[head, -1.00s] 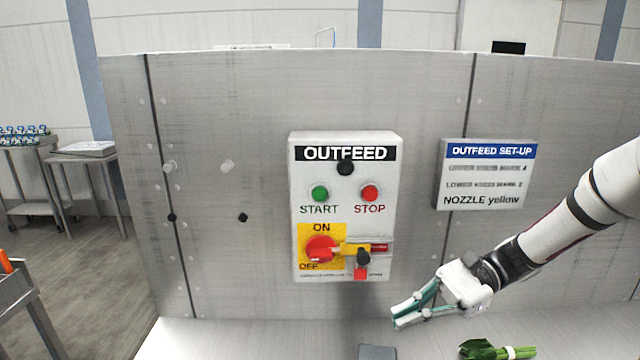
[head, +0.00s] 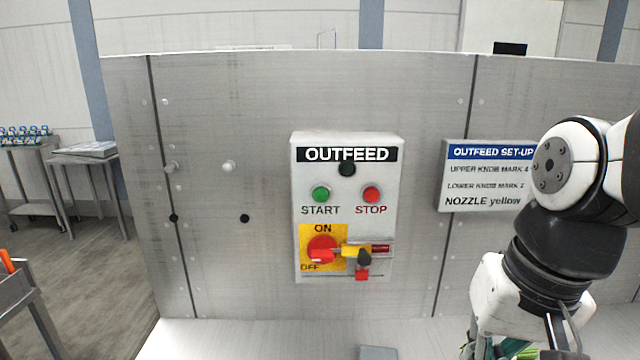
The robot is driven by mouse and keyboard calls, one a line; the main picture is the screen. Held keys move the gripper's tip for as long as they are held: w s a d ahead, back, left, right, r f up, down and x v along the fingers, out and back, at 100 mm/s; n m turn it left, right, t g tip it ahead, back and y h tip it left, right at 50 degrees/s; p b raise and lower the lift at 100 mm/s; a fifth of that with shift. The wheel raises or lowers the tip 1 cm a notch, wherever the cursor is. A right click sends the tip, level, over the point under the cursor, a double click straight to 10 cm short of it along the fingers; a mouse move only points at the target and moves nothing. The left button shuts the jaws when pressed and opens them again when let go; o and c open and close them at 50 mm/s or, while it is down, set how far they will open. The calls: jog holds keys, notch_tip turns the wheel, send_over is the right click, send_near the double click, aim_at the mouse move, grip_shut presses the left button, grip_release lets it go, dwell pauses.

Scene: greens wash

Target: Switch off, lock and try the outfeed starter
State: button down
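The white OUTFEED starter box (head: 347,225) is on the steel panel, with a green START button (head: 321,194) and a red STOP button (head: 372,194). Its red rotary switch (head: 322,248) sits on a yellow plate marked ON above and OFF at lower left. The red grip lies roughly level; I cannot tell its exact setting. A yellow bar (head: 351,250) lies right of the switch, with a black knob (head: 364,258) and a small red piece (head: 362,274) at its end. My gripper (head: 490,352) is low at the right, away from the box, its fingertips cut off or hidden.
The OUTFEED SET-UP sign (head: 488,177) is right of the box, partly behind my arm. Pegs and black knobs stick out of the panel at left. A grey block (head: 378,353) lies on the ledge below.

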jog(key=s+d+r+n+t, duration=0.1)
jog(key=s+d+r+n+t+h, duration=0.1)
jog(key=t, duration=0.1)
jog(key=shift+s, duration=0.25)
jog(key=shift+a+r, duration=0.1)
dwell(1.4)
